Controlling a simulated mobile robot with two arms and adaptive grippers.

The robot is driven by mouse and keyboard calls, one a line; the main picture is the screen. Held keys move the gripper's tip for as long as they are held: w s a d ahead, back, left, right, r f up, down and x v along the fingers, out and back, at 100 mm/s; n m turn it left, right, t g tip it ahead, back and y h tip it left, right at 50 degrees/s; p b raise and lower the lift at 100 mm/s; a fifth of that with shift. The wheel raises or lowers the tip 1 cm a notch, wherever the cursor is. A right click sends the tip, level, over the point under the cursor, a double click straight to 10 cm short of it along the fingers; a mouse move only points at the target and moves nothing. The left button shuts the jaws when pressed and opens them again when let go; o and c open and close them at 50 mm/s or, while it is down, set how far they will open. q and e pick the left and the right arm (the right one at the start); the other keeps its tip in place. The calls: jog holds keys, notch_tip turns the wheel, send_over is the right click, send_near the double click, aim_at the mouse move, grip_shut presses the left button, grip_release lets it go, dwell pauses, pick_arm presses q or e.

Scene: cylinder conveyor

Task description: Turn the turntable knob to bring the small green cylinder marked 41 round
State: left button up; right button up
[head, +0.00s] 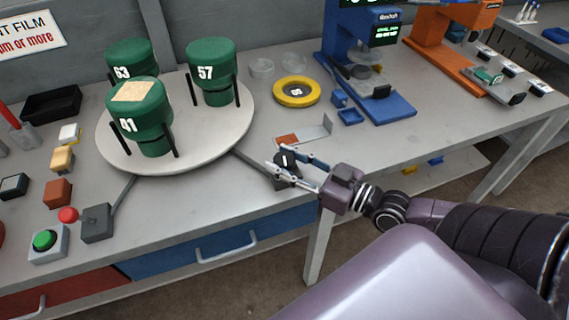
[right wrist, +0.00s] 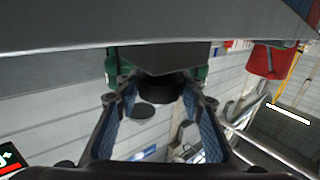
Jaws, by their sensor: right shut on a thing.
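The round pale turntable (head: 225,140) carries three green cylinders in black upright holders. The cylinder marked 41 (head: 152,128) stands at the front left and has a tan patch on top. The cylinder marked 63 (head: 128,52) is behind it and the one marked 57 (head: 212,68) is at the back right. A dark knob (head: 287,160) sits at the bench's front edge, right of the turntable. My right gripper (head: 275,160) is around it, shut on it; the knob (right wrist: 166,90) also shows between the fingers in the right wrist view. My left gripper is not in view.
A yellow ring (head: 297,92) lies behind the knob, near a metal bracket (head: 315,131). Blue (head: 372,90) and orange (head: 455,62) machines stand at right. A green button box (head: 47,244) and a dark box (head: 96,224) stand front left.

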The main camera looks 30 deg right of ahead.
aim_at(294, 164)
jog(key=shift+n+g+y+b, duration=0.3)
jog(key=shift+n+g+y, duration=0.45)
jog(key=shift+y, duration=0.55)
jog(key=o, duration=1.2)
jog(key=shift+v, duration=5.95)
jog(key=shift+s+a, duration=0.1)
